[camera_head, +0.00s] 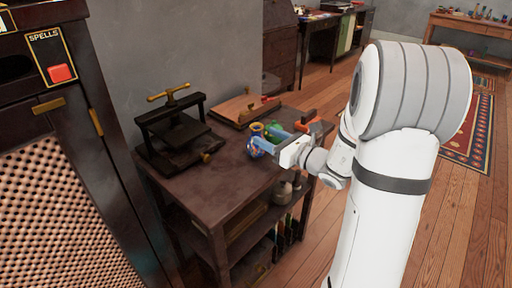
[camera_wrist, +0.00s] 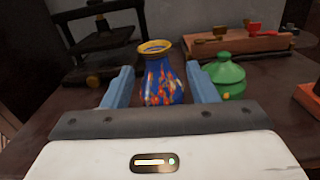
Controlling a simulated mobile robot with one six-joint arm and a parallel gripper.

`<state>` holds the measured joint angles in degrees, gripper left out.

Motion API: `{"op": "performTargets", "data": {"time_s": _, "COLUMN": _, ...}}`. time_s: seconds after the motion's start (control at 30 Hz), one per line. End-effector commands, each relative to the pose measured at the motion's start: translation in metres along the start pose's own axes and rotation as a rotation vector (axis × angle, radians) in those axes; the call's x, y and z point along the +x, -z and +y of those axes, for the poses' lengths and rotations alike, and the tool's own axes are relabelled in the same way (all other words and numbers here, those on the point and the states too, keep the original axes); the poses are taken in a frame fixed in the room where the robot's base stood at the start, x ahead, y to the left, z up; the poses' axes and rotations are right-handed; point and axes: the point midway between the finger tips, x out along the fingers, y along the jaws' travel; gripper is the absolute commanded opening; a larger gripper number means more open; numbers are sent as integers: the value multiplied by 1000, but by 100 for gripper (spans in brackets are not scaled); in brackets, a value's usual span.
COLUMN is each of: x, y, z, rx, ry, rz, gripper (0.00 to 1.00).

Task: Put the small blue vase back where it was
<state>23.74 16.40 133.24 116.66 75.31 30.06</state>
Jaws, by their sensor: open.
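The small blue vase (camera_wrist: 164,80), with red and orange speckles and a yellow rim, stands upright on the dark wooden table. In the head view the vase (camera_head: 256,141) is near the table's middle right, partly hidden by my gripper. My gripper (camera_wrist: 160,92) is open, its two blue fingers on either side of the vase, with visible gaps to both sides. In the head view my gripper (camera_head: 270,140) reaches in from the right at tabletop height.
A green lidded pot (camera_wrist: 224,78) stands close beside the right finger. A black press (camera_head: 173,125) stands at the table's back left. A wooden board with tools (camera_head: 243,108) lies at the back. The table's front left (camera_head: 190,185) is bare.

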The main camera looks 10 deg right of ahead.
Motion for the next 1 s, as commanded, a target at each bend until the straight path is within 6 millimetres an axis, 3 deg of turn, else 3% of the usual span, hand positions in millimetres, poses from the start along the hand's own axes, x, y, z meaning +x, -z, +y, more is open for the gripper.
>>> {"op": "performTargets", "data": {"time_s": 0.3, "x": 42, "y": -3, "z": 5, "rx": -2, "ry": -2, "rz": 0, "gripper": 53}}
{"op": "performTargets", "data": {"time_s": 0.57, "x": 45, "y": -4, "z": 5, "rx": -1, "ry": 1, "rz": 0, "gripper": 53}}
{"op": "performTargets", "data": {"time_s": 1.0, "x": 45, "y": -4, "z": 4, "rx": -1, "ry": 1, "rz": 1, "gripper": 18}}
